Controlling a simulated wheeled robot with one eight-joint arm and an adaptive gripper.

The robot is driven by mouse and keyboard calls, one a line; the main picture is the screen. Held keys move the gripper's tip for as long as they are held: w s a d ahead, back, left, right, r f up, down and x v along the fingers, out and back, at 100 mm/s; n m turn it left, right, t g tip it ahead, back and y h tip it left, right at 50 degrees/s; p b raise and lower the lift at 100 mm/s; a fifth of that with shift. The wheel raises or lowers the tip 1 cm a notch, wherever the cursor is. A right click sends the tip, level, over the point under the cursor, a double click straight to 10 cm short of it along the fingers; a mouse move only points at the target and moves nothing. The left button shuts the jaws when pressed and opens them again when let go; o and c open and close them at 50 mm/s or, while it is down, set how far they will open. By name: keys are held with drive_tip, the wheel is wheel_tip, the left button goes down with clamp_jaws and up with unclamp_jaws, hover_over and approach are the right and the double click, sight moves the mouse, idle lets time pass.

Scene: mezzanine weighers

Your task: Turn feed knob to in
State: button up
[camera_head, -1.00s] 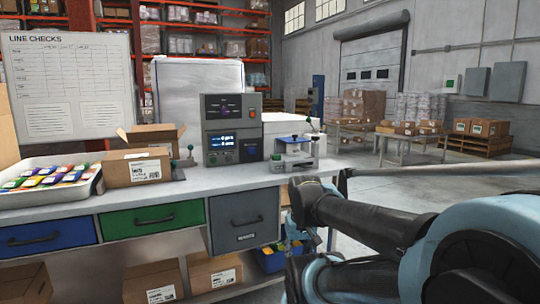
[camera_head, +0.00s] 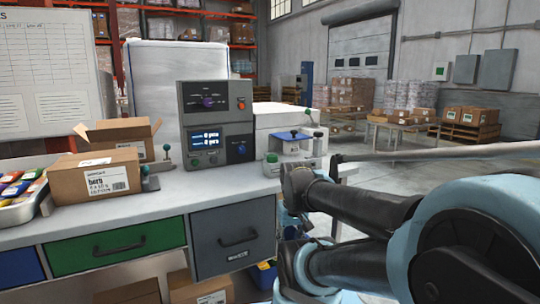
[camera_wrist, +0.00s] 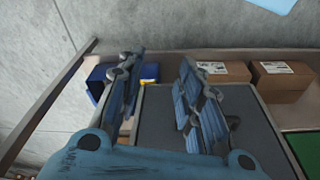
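A grey control box (camera_head: 215,125) stands on the workbench in the head view. Its upper panel has a dark purple knob (camera_head: 208,102) and a red-orange button. Its lower panel has a lit blue display (camera_head: 205,139), small knobs below it, and a blue knob (camera_head: 241,150) at the right. The labels are too small to read, so I cannot tell which one is the feed knob. My gripper (camera_wrist: 157,75) shows in the wrist view with its two fingers apart and nothing between them. It is over the bench's drawer side, away from the control box.
The workbench (camera_head: 180,199) has a green drawer (camera_head: 115,248) and a grey drawer (camera_head: 234,238).

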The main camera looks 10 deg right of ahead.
drive_tip(key=o, duration=0.4)
drive_tip(key=shift+r, duration=0.1)
drive_tip(key=shift+o, duration=1.1)
drive_tip(key=w+r+m, duration=0.2)
drive_tip(key=w+r, duration=0.1)
drive_tip(key=r, duration=0.4)
drive_tip(key=shift+w+r+m, duration=0.25)
drive_tip(key=shift+w+m, duration=0.05)
wheel_tip(320, 180, up, 28)
drive_tip(key=m+g, duration=0.3)
drive_tip(key=m, duration=1.4)
hover_over(272, 155)
wheel_tip(272, 155, down, 17)
drive_tip(key=shift+a, duration=0.1)
drive_tip(key=c, duration=1.1)
